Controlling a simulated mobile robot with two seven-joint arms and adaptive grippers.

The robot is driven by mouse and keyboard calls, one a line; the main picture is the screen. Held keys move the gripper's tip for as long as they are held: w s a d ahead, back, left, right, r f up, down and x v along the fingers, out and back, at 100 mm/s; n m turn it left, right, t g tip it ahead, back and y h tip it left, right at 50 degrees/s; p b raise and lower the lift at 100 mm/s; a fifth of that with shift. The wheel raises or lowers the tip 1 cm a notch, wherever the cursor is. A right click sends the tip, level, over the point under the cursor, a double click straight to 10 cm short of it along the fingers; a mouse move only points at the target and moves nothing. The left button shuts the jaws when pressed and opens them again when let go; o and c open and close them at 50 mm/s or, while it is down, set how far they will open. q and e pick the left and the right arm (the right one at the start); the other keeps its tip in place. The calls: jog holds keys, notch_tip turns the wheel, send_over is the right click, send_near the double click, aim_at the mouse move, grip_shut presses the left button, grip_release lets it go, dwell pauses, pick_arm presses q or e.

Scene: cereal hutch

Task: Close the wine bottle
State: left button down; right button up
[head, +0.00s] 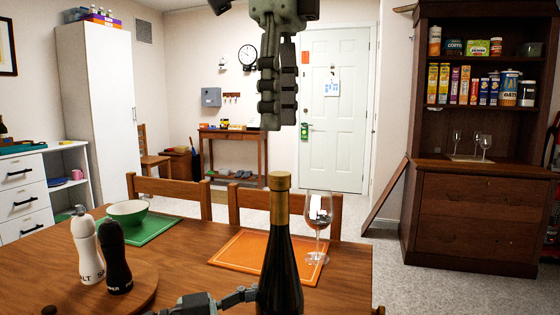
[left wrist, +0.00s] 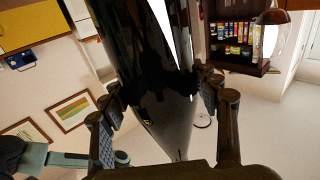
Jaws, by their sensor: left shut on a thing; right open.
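The dark wine bottle (head: 280,265) stands upright at the near edge of the table in the head view, with a gold neck and a slightly wider brownish-gold top. Whether that top is a separate stopper, I cannot tell. My left gripper (head: 248,296) is shut on the bottle's body, low in the picture. In the left wrist view the dark glossy bottle (left wrist: 150,60) lies between its two fingers. My right gripper (head: 278,118) hangs above the bottle top, fingers pointing down, open and with nothing seen in it. A clear gap separates it from the bottle top.
A wine glass (head: 318,215) stands just right of the bottle on an orange placemat (head: 240,250). White and black shakers (head: 88,245) stand on a round wooden board (head: 145,290) at left. A hutch (head: 470,215) stands at right.

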jog(key=shift+r, duration=2.15)
pick_arm(q)
jog(key=shift+c, duration=1.6)
grip_release()
jog(key=v, duration=1.2)
